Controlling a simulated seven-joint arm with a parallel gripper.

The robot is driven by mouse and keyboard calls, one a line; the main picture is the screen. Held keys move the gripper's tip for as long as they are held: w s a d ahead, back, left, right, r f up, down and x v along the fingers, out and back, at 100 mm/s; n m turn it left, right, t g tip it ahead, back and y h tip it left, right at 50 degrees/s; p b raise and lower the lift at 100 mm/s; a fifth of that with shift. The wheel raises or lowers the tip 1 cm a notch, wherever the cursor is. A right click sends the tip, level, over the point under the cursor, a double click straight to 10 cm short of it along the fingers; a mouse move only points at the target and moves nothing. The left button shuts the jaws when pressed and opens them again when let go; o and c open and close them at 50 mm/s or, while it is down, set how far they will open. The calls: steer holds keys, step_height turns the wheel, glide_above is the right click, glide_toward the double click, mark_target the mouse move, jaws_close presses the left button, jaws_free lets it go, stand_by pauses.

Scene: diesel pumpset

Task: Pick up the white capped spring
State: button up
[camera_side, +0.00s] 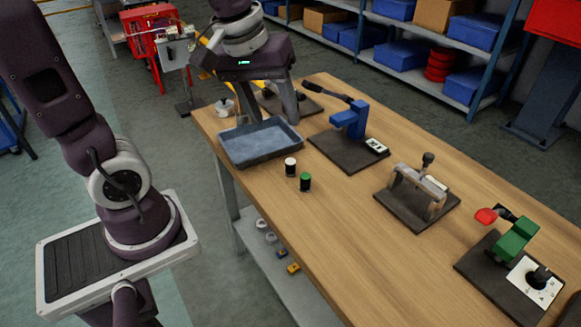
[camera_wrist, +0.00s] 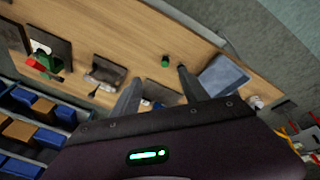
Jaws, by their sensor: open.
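The white capped spring (camera_side: 290,166) stands upright on the wooden table, in front of the tray's right corner in the side view. A green capped spring (camera_side: 305,182) stands close beside it, with a small gap. My gripper (camera_side: 272,116) is open and empty, above the far left part of the table, behind the tray. In the wrist view my gripper's two fingers (camera_wrist: 158,71) are spread wide. The green capped spring (camera_wrist: 165,60) shows beyond the fingertips there. I cannot make out the white one in that view; the right finger may hide it.
A blue-grey tray (camera_side: 262,154) lies left of the springs. A blue press fixture (camera_side: 350,120) on a dark plate stands to their right. Farther right are a metal bracket fixture (camera_side: 418,190) and a green fixture (camera_side: 512,240). The table in front of the springs is clear.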

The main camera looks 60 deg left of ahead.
steer(key=w+a+f+n+g, duration=0.1)
steer(key=w+a+f+n, duration=0.2)
steer(key=w+f+n, duration=0.15)
steer(key=n+g, duration=0.2)
steer(key=n, duration=0.5)
glide_above(290, 161)
step_height(290, 161, down, 12)
steer(key=shift+s+d, duration=0.1)
step_height(290, 161, down, 7)
steer(key=shift+f, duration=0.15)
jaws_close()
